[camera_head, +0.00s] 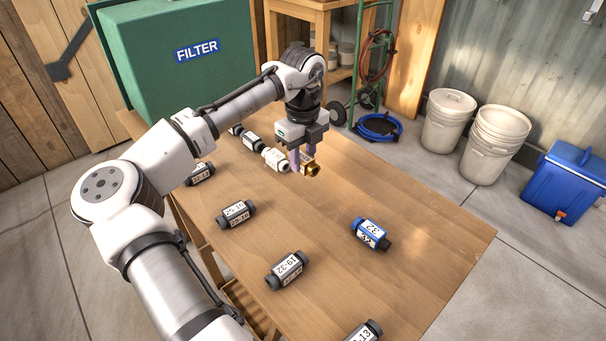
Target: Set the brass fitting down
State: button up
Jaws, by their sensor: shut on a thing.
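My gripper (302,160) points down over the far part of the wooden table (440,225). Its purple fingers are shut on the brass fitting (313,170), a gold-coloured piece with a pale label, partly hidden by the fingers. The fitting shows on the right side of the fingers. It looks close to the tabletop, but I cannot tell whether it touches it.
A white-labelled fitting (276,159) lies just left of my gripper. Dark labelled fittings (236,214), (287,270) and a blue one (371,233) lie nearer. A green FILTER box (180,65) stands at the back left. The table's right side is clear.

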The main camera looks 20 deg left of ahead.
aim_at(303, 186)
notch_tip(303, 186, down, 6)
jog(key=shift+r, duration=0.1)
jog(key=o, duration=1)
jog(key=shift+r, duration=0.1)
notch_tip(303, 186, up, 12)
jog(key=shift+f, duration=0.1)
